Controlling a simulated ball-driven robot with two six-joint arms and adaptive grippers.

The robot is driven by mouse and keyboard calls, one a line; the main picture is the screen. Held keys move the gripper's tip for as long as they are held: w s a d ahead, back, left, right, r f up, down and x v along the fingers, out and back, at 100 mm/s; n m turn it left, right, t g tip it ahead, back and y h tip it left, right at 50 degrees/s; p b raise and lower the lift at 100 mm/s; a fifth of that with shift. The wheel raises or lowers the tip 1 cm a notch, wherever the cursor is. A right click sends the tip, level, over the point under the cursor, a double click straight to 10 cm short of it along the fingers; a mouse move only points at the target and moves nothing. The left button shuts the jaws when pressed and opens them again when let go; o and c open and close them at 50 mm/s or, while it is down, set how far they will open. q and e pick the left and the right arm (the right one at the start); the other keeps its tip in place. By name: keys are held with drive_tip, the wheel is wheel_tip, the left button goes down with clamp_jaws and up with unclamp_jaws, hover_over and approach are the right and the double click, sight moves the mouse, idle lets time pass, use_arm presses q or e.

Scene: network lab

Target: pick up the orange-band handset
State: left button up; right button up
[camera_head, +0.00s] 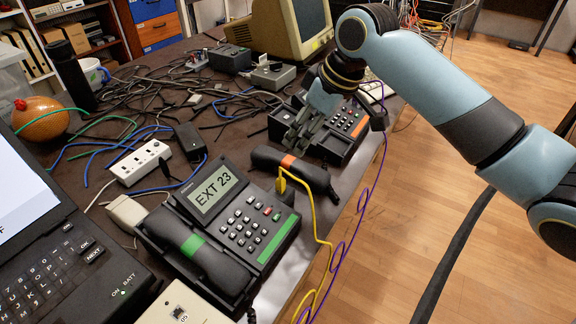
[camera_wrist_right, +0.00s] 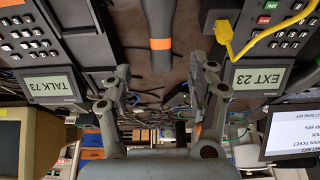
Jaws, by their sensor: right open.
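The orange-band handset (camera_head: 309,172) is dark and lies on the dark table between two desk phones. Its orange band also shows in the right wrist view (camera_wrist_right: 160,44), with the handset running up out of the picture. My right gripper (camera_head: 298,138) is just behind and above the handset in the head view. In the right wrist view its two fingers (camera_wrist_right: 158,92) are spread, with nothing between them, and the handset shows beyond the gap. Whether a finger touches the handset cannot be told. My left gripper is not in view.
The EXT 23 phone (camera_head: 222,200) with a green-band handset (camera_head: 200,253) stands in front. The other phone (camera_head: 352,120), reading TALK 73 in the wrist view, stands behind. A yellow cable (camera_head: 312,212) and a purple cable (camera_head: 365,195) run by the table edge. Loose cables crowd the back.

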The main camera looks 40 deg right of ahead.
sight(289, 159)
drive_tip(key=b+x, duration=0.1)
drive_tip(key=x, duration=0.9)
drive_tip(key=shift+f+b, duration=0.1)
drive_tip(key=shift+b, duration=0.3)
drive_tip(key=shift+c, duration=0.3)
clamp_jaws()
